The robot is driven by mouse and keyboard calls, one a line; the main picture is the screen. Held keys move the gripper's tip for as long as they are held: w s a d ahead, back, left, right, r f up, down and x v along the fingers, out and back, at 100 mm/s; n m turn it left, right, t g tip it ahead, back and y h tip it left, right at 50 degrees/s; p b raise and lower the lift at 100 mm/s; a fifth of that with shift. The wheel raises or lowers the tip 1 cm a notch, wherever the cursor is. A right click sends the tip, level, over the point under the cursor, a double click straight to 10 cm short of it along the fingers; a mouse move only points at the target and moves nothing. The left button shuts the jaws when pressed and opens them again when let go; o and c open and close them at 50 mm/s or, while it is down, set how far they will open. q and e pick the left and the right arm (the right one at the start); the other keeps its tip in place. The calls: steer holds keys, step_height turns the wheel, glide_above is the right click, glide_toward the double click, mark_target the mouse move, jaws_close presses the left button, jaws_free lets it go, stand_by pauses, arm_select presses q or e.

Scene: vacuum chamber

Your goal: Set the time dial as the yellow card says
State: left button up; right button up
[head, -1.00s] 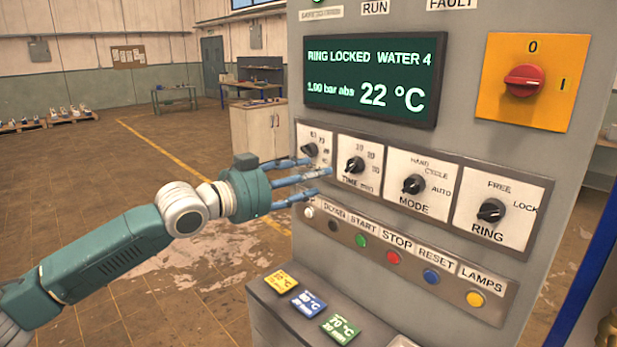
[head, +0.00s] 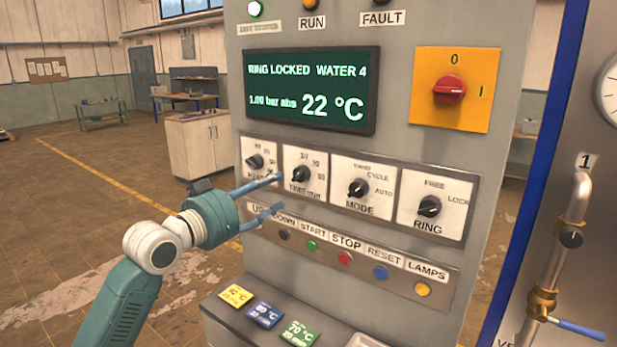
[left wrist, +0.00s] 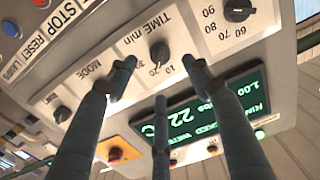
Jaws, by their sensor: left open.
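The time dial (head: 301,174) is a black knob on a white plate marked TIME min, second from the left in the dial row; it also shows in the left wrist view (left wrist: 159,53). My left gripper (head: 279,192) is open, just left of and below the dial. In the left wrist view its fingers (left wrist: 150,80) spread around the dial's place in the picture; I cannot tell whether they touch it.
The heat dial (head: 255,162), MODE dial (head: 358,188) and RING dial (head: 429,206) flank it. A button row (head: 345,258) runs below. The screen (head: 311,90) reads RING LOCKED, WATER 4, 22 °C. A red switch (head: 449,91) is at upper right. Open floor lies left.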

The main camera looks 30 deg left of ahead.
mark_target(295, 178)
arm_select(q)
steer(key=w+p, duration=0.1)
steer(key=w, duration=0.2)
steer(key=w+p, duration=0.1)
steer(key=w, duration=0.2)
steer(key=w+p, duration=0.2)
steer(key=w, duration=0.1)
steer(key=shift+d+r, duration=0.15)
steer(key=shift+d, duration=0.2)
steer(key=shift+w+d, duration=0.1)
steer(key=shift+w, duration=0.4)
arm_select(e)
steer(key=r, duration=0.4)
steer(key=shift+w+d+r, duration=0.2)
steer(key=shift+w+r, duration=0.15)
